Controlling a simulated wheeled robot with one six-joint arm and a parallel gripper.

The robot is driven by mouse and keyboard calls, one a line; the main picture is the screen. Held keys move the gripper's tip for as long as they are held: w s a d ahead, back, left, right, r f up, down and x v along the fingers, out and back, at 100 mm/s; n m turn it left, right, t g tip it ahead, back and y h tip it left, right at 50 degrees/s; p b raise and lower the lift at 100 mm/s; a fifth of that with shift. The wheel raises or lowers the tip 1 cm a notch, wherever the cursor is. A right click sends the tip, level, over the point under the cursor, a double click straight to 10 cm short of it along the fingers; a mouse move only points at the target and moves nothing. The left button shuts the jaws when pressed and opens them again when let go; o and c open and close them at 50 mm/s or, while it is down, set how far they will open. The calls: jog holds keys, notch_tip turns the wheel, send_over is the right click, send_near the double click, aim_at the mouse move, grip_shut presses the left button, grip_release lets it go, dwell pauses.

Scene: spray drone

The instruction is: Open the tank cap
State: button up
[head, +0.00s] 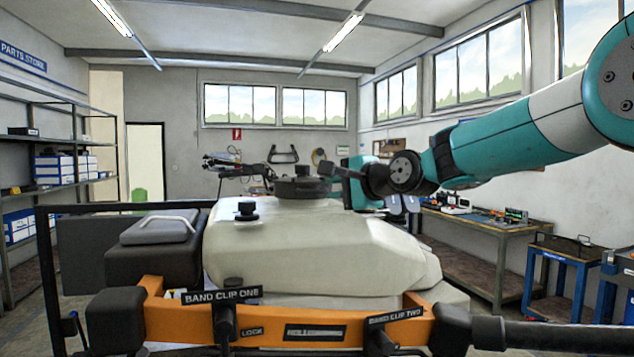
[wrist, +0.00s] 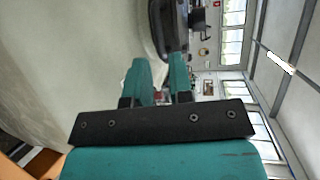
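The white spray tank (head: 310,240) fills the middle of the head view. Its wide black round cap (head: 300,187) sits on top. The cap's dark edge also shows in the wrist view (wrist: 163,30), beyond the fingertips. My gripper (wrist: 160,72) shows two teal fingers with a gap between them, open and empty. In the head view my arm comes in from the right, and its wrist end is close to the right of the cap. The fingertips are hard to make out there. I cannot tell whether they touch the cap.
A smaller black knob (head: 247,210) stands on the tank's left. An orange frame bar (head: 180,315) with black clips crosses the front. A grey-lidded dark box (head: 160,230) is at left. A workbench (head: 480,230) stands behind at right, shelves (head: 50,165) at left.

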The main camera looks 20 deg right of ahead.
aim_at(319, 191)
jog(key=p+x, duration=0.2)
jog(key=x, duration=0.4)
jog(key=shift+w+a+f, duration=0.1)
jog(key=shift+w, duration=0.15)
jog(key=shift+c, duration=0.3)
grip_shut()
